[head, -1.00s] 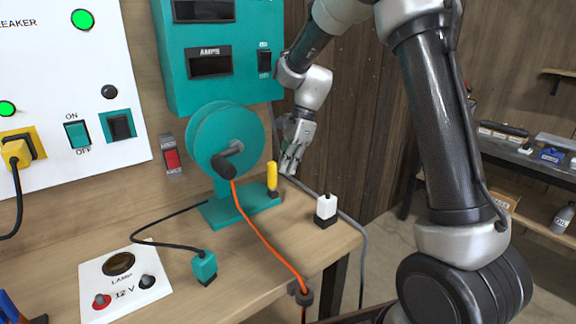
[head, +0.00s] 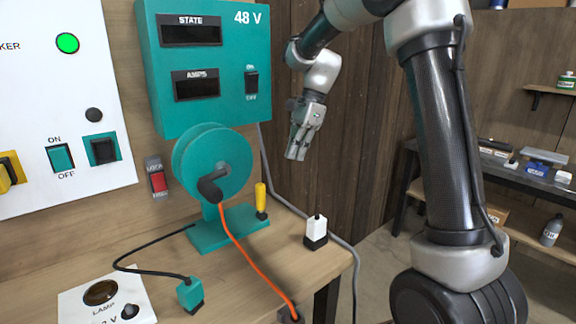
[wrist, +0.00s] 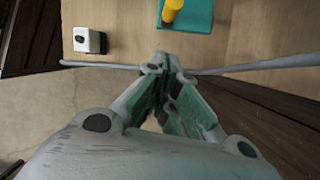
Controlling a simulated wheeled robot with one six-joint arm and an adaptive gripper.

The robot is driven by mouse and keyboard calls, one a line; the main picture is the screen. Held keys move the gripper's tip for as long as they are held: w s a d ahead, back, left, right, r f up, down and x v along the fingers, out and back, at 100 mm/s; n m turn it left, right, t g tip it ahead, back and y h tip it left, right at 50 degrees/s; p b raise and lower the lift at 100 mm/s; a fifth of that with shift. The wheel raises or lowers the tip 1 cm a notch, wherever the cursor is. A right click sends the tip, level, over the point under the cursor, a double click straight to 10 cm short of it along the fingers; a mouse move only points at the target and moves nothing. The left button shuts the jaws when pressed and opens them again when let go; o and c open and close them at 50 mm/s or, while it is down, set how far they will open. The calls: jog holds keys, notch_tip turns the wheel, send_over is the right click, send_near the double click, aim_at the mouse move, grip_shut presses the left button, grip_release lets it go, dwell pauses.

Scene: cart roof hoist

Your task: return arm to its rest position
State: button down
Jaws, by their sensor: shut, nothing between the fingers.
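My gripper (head: 298,150) hangs at the end of my arm in the head view, in front of the dark wood wall and above the right end of the workbench. Its fingers point down and are together, with nothing between them. In the wrist view my gripper (wrist: 168,62) is also shut and empty. It is apart from the teal reel (head: 212,165) and from the white block with a black base (head: 316,230), which stands on the bench below it.
The wooden bench (head: 262,278) carries a yellow-handled lever (head: 261,198), an orange cable (head: 250,255), a teal plug (head: 190,292) and a lamp panel (head: 75,308). A teal 48 V box (head: 205,60) hangs above. A grey cable (head: 335,243) runs over the bench edge. Shelving (head: 520,178) stands at right.

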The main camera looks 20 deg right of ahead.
jog(key=s+d+r+n+t+h, duration=0.1)
jog(key=s+d+n, duration=0.3)
jog(key=s, duration=0.6)
jog(key=s+d+r+n+t+h, duration=0.1)
jog(key=s+d+n, duration=0.3)
jog(key=s, duration=0.6)
jog(key=s+d+r+n+t+h, duration=0.1)
jog(key=s+d+n+t, duration=0.2)
jog(key=s+n, duration=0.4)
jog(key=s+d, duration=0.1)
jog(key=s, duration=0.2)
jog(key=shift+d+n+h, duration=0.3)
jog(key=shift+n+h, duration=0.1)
